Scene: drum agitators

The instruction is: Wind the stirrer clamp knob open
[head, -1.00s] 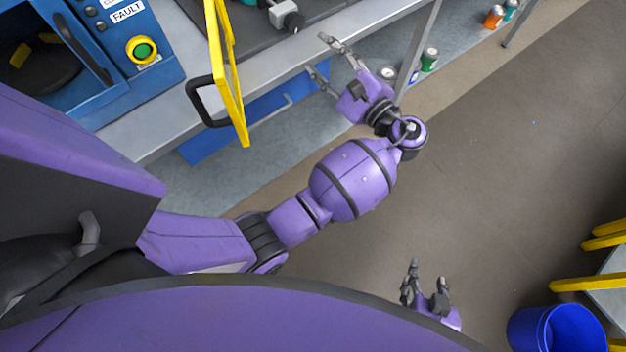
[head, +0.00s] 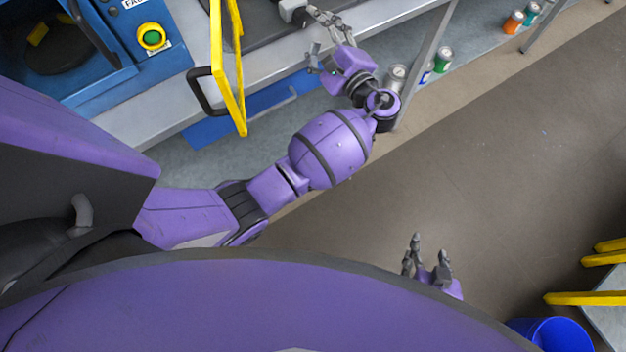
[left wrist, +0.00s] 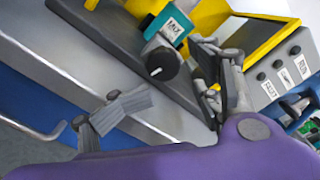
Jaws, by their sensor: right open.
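The stirrer clamp knob (left wrist: 162,65) is a dark round knob on a grey and teal clamp block (left wrist: 168,35) with a white label, in the left wrist view. In the head view the clamp end (head: 292,10) is at the top edge, partly cut off. My left gripper (head: 312,30) is open and empty, just right of and below the clamp at the bench edge. In the left wrist view its fingers (left wrist: 160,75) are spread, with the knob seen between and beyond them; contact is not evident. My right gripper (head: 429,248) is open and empty over the floor, away from the bench.
A yellow guard frame (head: 216,70) with a black handle stands left of my left gripper. A blue machine (head: 150,75) with a green button is at the far left. Several cans stand along the lower shelf (head: 470,60). A blue bucket (head: 550,332) is at the lower right.

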